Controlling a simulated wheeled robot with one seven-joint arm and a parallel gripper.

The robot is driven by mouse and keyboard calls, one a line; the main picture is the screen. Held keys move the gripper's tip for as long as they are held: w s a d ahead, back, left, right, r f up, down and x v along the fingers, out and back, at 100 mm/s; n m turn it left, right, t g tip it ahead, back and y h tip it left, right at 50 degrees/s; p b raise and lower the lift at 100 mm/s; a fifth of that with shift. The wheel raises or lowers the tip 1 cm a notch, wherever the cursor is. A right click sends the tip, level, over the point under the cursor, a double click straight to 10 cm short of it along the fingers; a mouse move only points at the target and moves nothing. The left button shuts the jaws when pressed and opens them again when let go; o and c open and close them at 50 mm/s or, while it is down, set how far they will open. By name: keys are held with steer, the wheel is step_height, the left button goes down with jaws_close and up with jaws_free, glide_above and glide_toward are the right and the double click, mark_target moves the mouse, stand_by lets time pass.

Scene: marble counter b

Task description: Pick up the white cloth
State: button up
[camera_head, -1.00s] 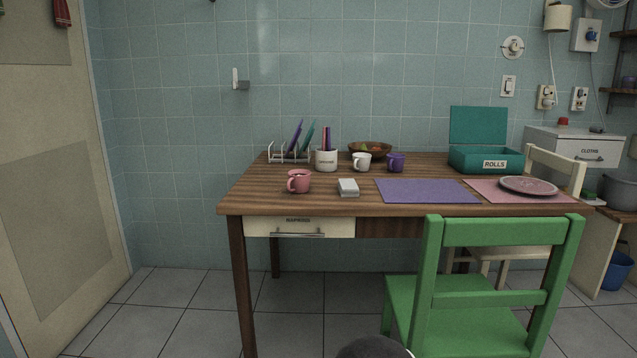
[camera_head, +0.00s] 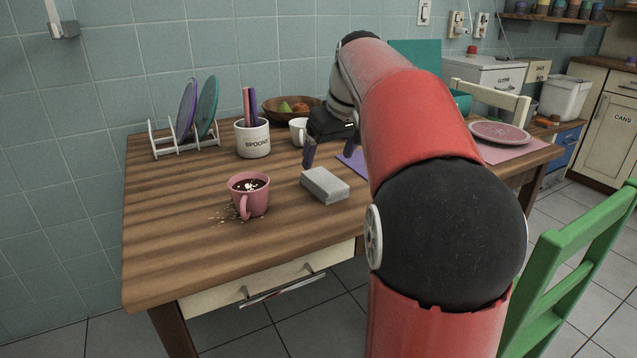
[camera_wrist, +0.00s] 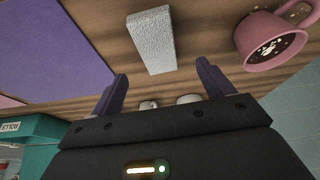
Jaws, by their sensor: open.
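The white cloth (camera_head: 325,186) looks like a light grey-white folded block. It lies flat on the wooden table, to the right of the pink mug. My gripper (camera_head: 328,156) is open and empty, with its dark purple fingers pointing down above the table. In the head view it appears just behind the cloth, and my red arm covers the table to its right. In the wrist view the cloth (camera_wrist: 153,40) lies past the fingertips, roughly centred between the fingers (camera_wrist: 162,72). The gripper does not touch it.
The pink mug (camera_head: 248,194) holds dark liquid, with pale crumbs around it. A spoon pot (camera_head: 252,139), plate rack (camera_head: 185,142), white mug (camera_head: 298,131) and fruit bowl (camera_head: 285,110) stand behind. A purple mat (camera_wrist: 56,50) lies beside the cloth. The table's front left is clear.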

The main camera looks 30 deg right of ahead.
mark_target(324, 179)
steer(key=x, duration=0.7)
steer(key=shift+s+d, duration=0.1)
steer(key=shift+s, duration=0.15)
steer(key=c, duration=1.1)
